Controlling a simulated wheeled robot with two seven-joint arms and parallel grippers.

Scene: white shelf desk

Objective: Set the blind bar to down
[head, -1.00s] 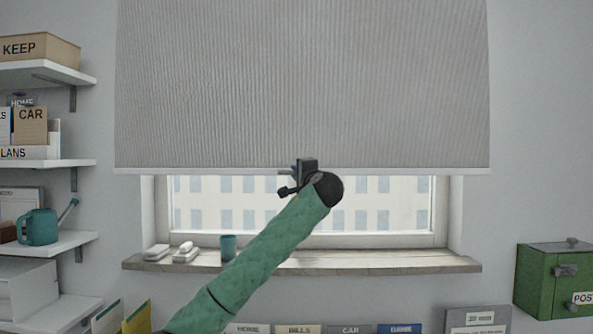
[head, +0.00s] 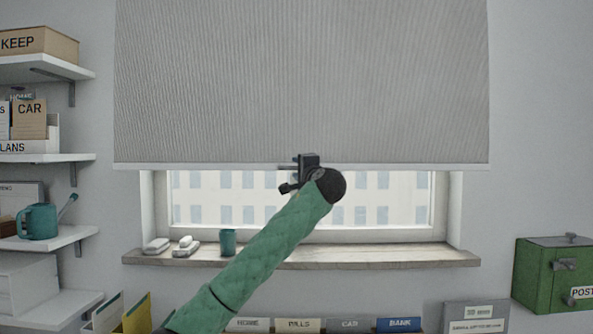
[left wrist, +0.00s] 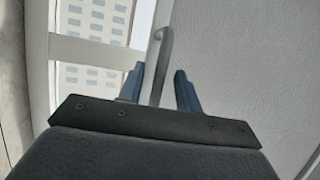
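A grey pleated blind (head: 300,80) covers the upper window. Its pale bottom bar (head: 400,166) hangs level, with window glass showing below it. My left gripper (head: 290,172) is at the middle of the bar, partly hidden by its own dark wrist. In the left wrist view, its two blue fingers (left wrist: 160,88) stand apart. A pale curved handle (left wrist: 160,50) lies between them, closer to the left finger, with a gap to the right one. The blind (left wrist: 235,60) fills the right of that view. My right gripper is not in view.
A window sill (head: 370,260) below holds a teal cup (head: 228,243) and small white items (head: 185,250). Shelves (head: 60,240) stand at the left and a green post box (head: 552,275) at the right. The window space between bar and sill is clear apart from my arm.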

